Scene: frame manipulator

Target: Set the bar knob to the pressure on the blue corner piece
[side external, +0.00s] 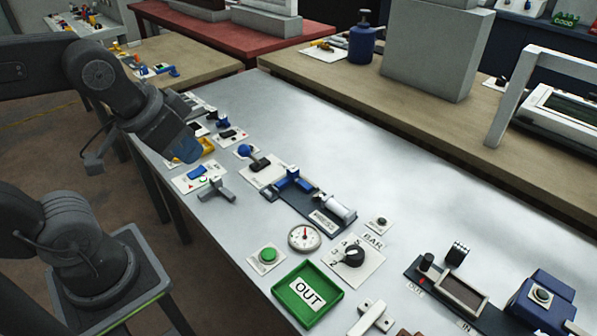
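The bar knob (354,257) is a black knob on a white plate (362,275) marked BAR, with numbers around its left side. A round dial gauge (304,237) with a red needle lies to its left. A blue angular piece (293,181) sits at the far end of a dark fixture with a silver cylinder (336,207). I cannot tell for sure that it is the blue corner piece, and no pressure marking on it is readable. My gripper (187,152) hangs over the left end of the grey table, well away from the knob. Its fingers are not clear enough to tell open from shut.
A green tray (330,302) marked OUT and a green button (267,255) lie near the knob. A small button plate (380,223) is behind it. Several switches and plates crowd the left end of the table. The table's back middle (390,170) is clear.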

